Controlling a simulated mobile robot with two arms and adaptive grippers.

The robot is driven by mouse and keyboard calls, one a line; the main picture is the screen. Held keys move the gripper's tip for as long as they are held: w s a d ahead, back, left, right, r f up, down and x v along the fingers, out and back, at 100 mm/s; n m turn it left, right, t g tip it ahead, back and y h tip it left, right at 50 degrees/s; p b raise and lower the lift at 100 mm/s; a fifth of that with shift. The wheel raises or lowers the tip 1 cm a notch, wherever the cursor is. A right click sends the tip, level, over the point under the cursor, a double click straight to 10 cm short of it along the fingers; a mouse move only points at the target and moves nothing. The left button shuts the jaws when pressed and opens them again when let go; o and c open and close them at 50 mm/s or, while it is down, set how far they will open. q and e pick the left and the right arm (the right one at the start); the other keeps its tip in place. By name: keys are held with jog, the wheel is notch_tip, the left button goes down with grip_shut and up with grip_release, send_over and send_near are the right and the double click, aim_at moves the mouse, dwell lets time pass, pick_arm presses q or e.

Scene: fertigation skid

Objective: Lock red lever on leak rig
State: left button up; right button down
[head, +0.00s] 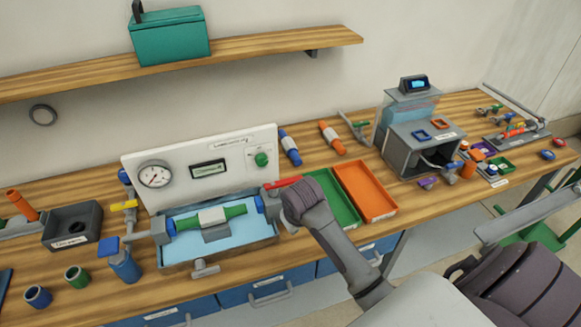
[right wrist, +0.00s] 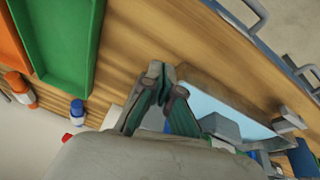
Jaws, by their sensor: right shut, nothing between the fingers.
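The leak rig (head: 200,165) stands on the wooden bench, a white panel with a gauge, a display and a green knob above a tray of pale blue water. The red lever (head: 283,182) shows at the rig's right end, roughly level in the picture, partly behind my right wrist. My right gripper (head: 290,208) is right beside that end of the rig, its fingers mostly hidden in the head view. In the right wrist view its fingers (right wrist: 162,85) are shut and empty over the bench near the water tray (right wrist: 205,100). I cannot tell whether it touches the lever. My left gripper is out of view.
A yellow lever (head: 124,205) is at the rig's left end. Green (head: 333,200) and orange (head: 366,192) trays lie right of my right wrist. A grey box station (head: 420,140) stands farther right. A small grey tee handle (head: 205,268) sits at the front.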

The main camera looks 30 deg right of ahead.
jog(key=w+d+r+m, duration=0.1)
jog(key=w+d+r, duration=0.2)
jog(key=w+r, duration=0.3)
jog(key=w+d+r+m, duration=0.1)
jog(key=w+d+r, duration=0.3)
jog(key=w+r, duration=0.3)
notch_tip(320, 180, up, 4)
jog(key=shift+d+m+p, duration=0.15)
jog(key=shift+m+p, duration=0.25)
jog(key=shift+p, duration=0.05)
notch_tip(320, 180, down, 9)
jog(key=p, duration=0.5)
jog(key=shift+s+f+p, duration=0.2)
jog(key=shift+s+p, duration=0.15)
jog(key=shift+p, duration=0.05)
jog(key=shift+w, duration=0.1)
jog(key=shift+f, duration=0.1)
